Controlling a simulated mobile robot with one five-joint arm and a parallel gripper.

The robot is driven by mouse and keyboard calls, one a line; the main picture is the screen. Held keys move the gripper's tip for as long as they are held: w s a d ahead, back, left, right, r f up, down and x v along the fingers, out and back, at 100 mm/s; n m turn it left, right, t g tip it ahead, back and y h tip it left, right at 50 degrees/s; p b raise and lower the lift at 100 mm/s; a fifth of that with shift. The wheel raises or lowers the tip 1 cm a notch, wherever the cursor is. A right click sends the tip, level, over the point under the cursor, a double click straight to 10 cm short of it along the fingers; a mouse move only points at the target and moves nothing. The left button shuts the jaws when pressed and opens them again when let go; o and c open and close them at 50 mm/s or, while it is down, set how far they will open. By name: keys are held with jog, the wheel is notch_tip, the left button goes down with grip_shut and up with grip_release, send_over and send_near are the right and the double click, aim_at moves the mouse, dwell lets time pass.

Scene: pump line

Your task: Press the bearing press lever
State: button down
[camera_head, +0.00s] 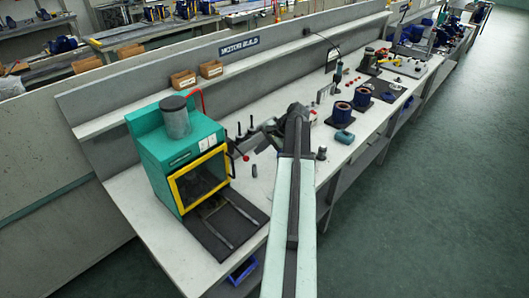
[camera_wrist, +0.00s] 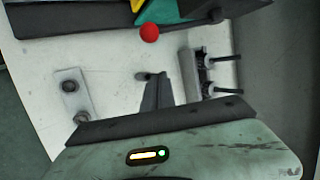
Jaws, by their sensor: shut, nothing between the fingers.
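The bearing press (camera_head: 178,150) is a green cabinet with a yellow-framed front and a grey cylinder on top, at the left of the bench in the head view. Its lever shows as a dark rod with a red ball knob (camera_head: 246,158) at the right side of the press. The red knob (camera_wrist: 149,32) also shows near the top of the wrist view, with the rod running right from it. My gripper (camera_wrist: 160,76) is shut and empty, its dark fingers pointing toward the knob with a visible gap. In the head view my gripper (camera_head: 241,146) is beside the knob, partly hidden by my wrist.
A dark base plate (camera_head: 228,228) with rails lies in front of the press. Small dark posts stand behind my wrist. Blue motor housings (camera_head: 343,112) sit on dark mats farther right. A grey plate with two round studs (camera_wrist: 72,92) lies at left in the wrist view.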

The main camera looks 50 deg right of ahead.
aim_at(239, 150)
jog(key=a, duration=0.2)
jog(key=a+p, duration=0.1)
jog(key=a, duration=0.1)
jog(key=shift+w+f, duration=0.1)
jog(key=shift+w, duration=0.1)
dwell(0.3)
jog(key=shift+s+r+g+p, duration=0.1)
jog(key=shift+r+g+p, duration=0.35)
jog(key=shift+p, duration=0.6)
